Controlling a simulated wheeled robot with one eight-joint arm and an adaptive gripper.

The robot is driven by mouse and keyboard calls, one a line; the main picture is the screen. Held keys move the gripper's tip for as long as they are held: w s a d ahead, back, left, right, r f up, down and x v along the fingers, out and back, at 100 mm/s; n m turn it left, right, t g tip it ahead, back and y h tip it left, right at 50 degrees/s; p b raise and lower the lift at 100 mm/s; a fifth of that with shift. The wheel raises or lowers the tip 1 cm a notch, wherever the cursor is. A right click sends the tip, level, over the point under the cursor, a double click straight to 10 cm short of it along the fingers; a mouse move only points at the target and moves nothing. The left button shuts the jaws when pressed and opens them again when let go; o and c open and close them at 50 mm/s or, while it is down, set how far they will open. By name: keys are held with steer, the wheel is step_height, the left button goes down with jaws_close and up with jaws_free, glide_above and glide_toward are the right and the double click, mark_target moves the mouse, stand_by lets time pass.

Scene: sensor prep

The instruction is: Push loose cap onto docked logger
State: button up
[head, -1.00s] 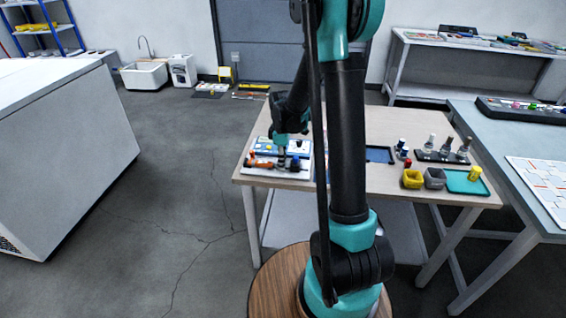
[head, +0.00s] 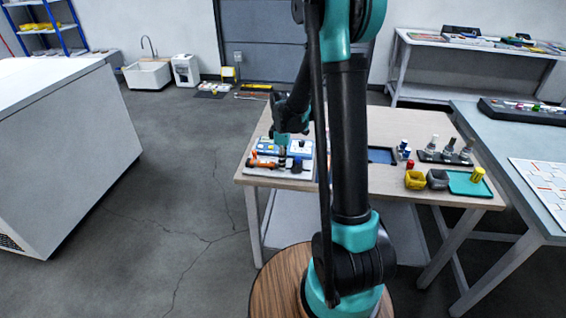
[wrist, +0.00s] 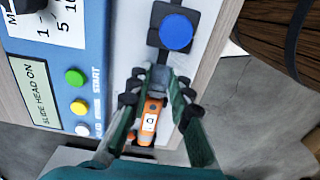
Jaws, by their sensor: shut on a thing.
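The orange logger (wrist: 151,118) with a white label lies on a fixture at the table's left end; it also shows in the head view (head: 263,163). My gripper (wrist: 157,82) is above it, its fingers on either side. It appears closed around a grey piece (wrist: 158,74) at the logger's far end, which looks like the cap. I cannot tell whether that piece is seated or apart from the logger. In the head view my gripper (head: 282,151) points down at the fixture, and its fingertips are too small to read.
A blue round knob (wrist: 176,32) on a black mount stands just beyond the fingers. A blue panel (wrist: 50,70) with coloured buttons lies alongside. Yellow (head: 415,180) and grey (head: 437,179) cups and a teal tray (head: 462,187) stand at the table's right.

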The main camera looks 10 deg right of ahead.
steer(key=shift+a, duration=0.25)
jaws_close()
stand_by(0.4)
steer(key=o, duration=0.9)
jaws_free()
steer(key=shift+o, duration=0.4)
steer(key=shift+o, duration=1.1)
steer(key=shift+r, duration=0.7)
steer(key=shift+r, duration=2.9)
